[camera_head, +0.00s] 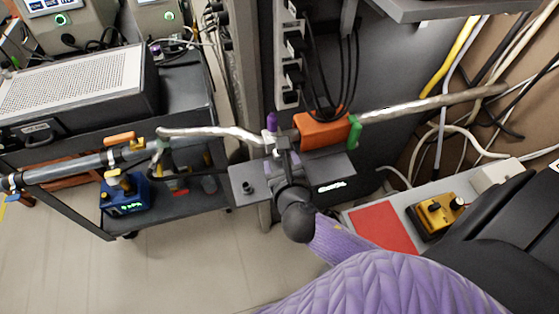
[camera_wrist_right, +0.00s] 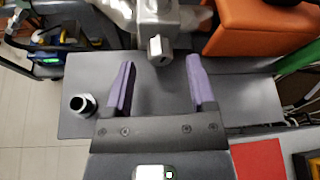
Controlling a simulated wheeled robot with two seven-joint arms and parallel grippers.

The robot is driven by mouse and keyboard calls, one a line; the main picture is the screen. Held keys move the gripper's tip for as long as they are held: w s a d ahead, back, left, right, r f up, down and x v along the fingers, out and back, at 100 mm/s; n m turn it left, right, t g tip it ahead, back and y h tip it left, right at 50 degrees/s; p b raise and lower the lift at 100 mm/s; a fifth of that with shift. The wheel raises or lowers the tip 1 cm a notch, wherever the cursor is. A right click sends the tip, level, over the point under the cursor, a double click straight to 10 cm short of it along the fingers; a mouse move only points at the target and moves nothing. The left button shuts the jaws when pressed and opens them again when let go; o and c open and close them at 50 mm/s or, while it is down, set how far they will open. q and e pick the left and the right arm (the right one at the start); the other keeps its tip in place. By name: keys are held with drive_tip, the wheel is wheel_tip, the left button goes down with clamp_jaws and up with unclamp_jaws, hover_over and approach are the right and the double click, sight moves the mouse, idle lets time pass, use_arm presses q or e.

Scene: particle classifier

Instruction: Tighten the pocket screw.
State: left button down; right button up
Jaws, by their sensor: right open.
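A silver metal fitting (camera_wrist_right: 155,20) with a blunt block-shaped end (camera_wrist_right: 158,48) is at the top of the right wrist view. I take this end to be the pocket screw, though the frames do not make that certain. My right gripper (camera_wrist_right: 160,63) has two purple fingers spread apart, with the end between and just past their tips. No contact shows. In the head view, my right gripper (camera_head: 284,162) is over the small grey shelf, at the fitting below a purple knob (camera_head: 271,121); my wrist hides part of it. My left gripper is not in view.
An orange block (camera_head: 322,130) and a green part (camera_head: 354,131) sit right of the fitting. A short dark post (camera_wrist_right: 80,103) stands on the grey shelf (camera_head: 240,178). A foil-wrapped pipe (camera_head: 215,132) runs left. A yellow box (camera_head: 438,212) is at the right.

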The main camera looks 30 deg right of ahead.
drive_tip(key=shift+x, duration=0.95)
clamp_jaws()
